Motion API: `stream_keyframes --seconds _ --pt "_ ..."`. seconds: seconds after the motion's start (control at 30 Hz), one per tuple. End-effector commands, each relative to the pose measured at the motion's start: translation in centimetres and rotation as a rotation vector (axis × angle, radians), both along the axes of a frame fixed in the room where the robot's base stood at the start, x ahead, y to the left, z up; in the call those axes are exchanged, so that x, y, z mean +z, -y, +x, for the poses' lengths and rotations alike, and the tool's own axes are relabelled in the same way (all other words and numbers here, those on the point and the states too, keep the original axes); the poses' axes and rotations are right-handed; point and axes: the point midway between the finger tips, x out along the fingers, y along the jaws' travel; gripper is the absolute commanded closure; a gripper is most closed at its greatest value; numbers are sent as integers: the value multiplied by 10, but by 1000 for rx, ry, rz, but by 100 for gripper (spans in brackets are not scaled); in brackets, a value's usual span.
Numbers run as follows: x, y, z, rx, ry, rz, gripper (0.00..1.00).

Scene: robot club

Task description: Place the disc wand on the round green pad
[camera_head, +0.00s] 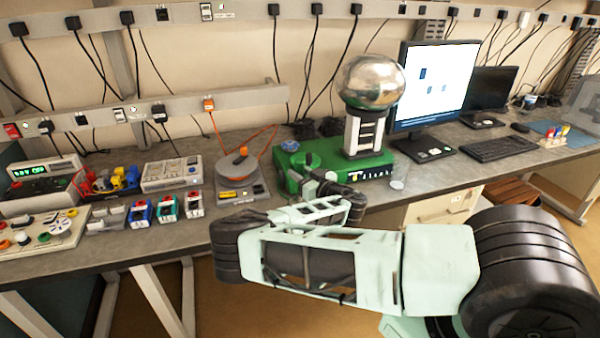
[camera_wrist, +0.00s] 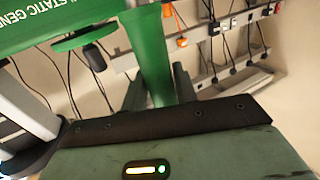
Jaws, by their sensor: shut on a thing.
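My gripper (camera_head: 318,178) is at the front left of the green static generator base (camera_head: 378,165), low over the bench. It is shut on the disc wand, which I can barely make out in the head view behind the fingers. In the wrist view, a green upright piece (camera_wrist: 155,50) shows between my fingers, cut off at the top. A green disc with a dark stub below (camera_wrist: 85,40) is left of it, under a green panel with lettering (camera_wrist: 60,18). I cannot tell for certain which round piece is the green pad. A small blue disc (camera_head: 290,145) lies on the generator base's left end.
A silver sphere (camera_head: 371,82) on a white column tops the generator. A grey device with an orange knob (camera_head: 241,180) stands to its left, with several instruments farther left. A monitor (camera_head: 436,85) and keyboard (camera_head: 497,148) are at right. Cables hang from wall strips behind.

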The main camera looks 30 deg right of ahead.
Motion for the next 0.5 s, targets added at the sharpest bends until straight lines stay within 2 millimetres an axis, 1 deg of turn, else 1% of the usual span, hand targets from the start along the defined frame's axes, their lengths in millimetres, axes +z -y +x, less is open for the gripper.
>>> stream_keyframes --seconds 0.03,0.07,0.1,0.33,0.43,0.5 --pt "-1 0 0 0 0 1 63" --pt "0 0 0 0 0 0 55" --pt "0 0 0 0 0 0 50" --pt "0 0 0 0 0 0 50" --pt "4 0 0 1 0 -2 50" --pt "1 2 -7 -4 0 -1 50"
